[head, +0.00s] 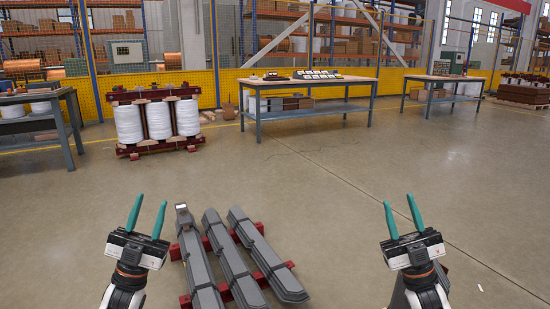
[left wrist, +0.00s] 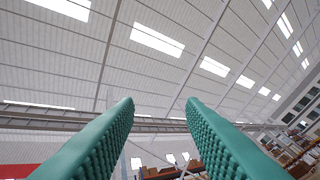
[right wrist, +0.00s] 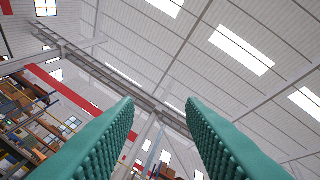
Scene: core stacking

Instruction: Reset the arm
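My left gripper (head: 147,216) is raised at the lower left of the head view, its two teal fingers apart with nothing between them. The left wrist view shows the same open fingers (left wrist: 160,120) against the ceiling. My right gripper (head: 401,216) is raised at the lower right, also open and empty. Its fingers stand apart in the right wrist view (right wrist: 160,120), pointing up toward the roof. Both grippers are clear of the stacked grey core pieces (head: 232,262) on the floor between them.
The core pieces rest on red supports (head: 257,228). A transformer with white coils (head: 158,120) stands at the back left. A long workbench (head: 310,85) is behind, with another bench (head: 440,80) at right and one (head: 38,124) at left. Floor is open at right.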

